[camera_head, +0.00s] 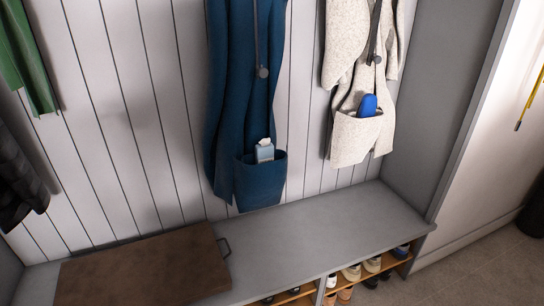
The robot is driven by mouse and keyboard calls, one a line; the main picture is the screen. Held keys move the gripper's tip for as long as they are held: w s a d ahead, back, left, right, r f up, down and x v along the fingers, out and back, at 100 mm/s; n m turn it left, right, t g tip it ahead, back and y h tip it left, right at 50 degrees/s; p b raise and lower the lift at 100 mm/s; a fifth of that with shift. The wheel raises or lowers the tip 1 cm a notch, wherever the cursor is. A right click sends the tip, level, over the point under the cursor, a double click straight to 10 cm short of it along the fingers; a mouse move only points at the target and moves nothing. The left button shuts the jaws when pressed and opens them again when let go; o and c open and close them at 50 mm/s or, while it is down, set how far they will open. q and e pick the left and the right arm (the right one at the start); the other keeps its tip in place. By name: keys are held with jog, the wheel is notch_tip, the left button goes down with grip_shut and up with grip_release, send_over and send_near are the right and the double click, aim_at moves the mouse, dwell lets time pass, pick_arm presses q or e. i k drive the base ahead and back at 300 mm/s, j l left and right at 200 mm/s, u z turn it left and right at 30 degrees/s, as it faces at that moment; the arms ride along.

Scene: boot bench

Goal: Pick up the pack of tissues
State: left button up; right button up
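The pack of tissues (264,152) is a small light-blue pack with a white tissue at its top. It stands upright, partly inside the pocket (262,178) of the dark blue coat (230,90). Its lower part is hidden by the pocket. The coat hangs against the white panelled wall, above the grey bench. Neither of my grippers shows in the head view.
A cream coat (345,60) hangs to the right with a blue object (367,105) in its pocket. A brown panel with a handle (150,268) lies on the bench's left. The bench top (310,228) is clear on the right. Shoes (352,272) sit in cubbies below.

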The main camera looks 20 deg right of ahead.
aim_at(264, 152)
jog(key=i+l, duration=0.15)
jog(key=l, duration=0.25)
jog(key=i+l, duration=0.1)
jog(key=l, duration=0.25)
jog(key=i+l+u, duration=0.1)
jog(key=l, duration=0.3)
jog(key=i+l, duration=0.15)
jog(key=l, duration=0.25)
jog(key=i+l, duration=0.15)
jog(key=l, duration=0.2)
jog(key=i+l, duration=0.1)
jog(key=l, duration=0.3)
jog(key=u, duration=0.05)
